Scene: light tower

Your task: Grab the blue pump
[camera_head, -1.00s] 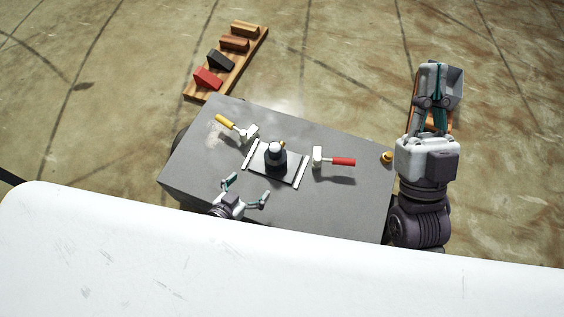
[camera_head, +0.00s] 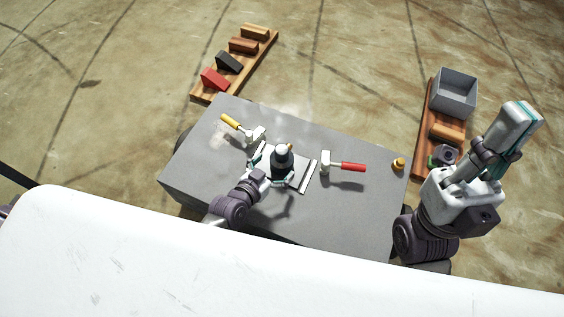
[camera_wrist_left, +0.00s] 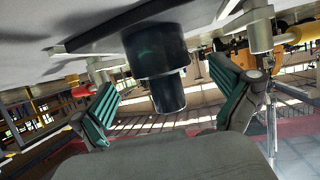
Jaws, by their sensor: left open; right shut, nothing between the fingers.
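The pump, a dark bluish stepped cylinder (camera_head: 283,160), stands on a pale plate with dark rails (camera_head: 305,176) near the middle of the grey table. My left gripper (camera_head: 271,162) is open at the pump, reaching in from the front left. In the left wrist view, which looks upside down, the pump (camera_wrist_left: 158,52) lies between and beyond the two teal-padded fingers of the left gripper (camera_wrist_left: 172,103); contact cannot be told. My right gripper (camera_head: 527,112) is shut and empty, raised at the right, off the table.
A wooden board with a grey box (camera_head: 453,98) is at the right. Another board with several blocks (camera_head: 229,61) is at upper left.

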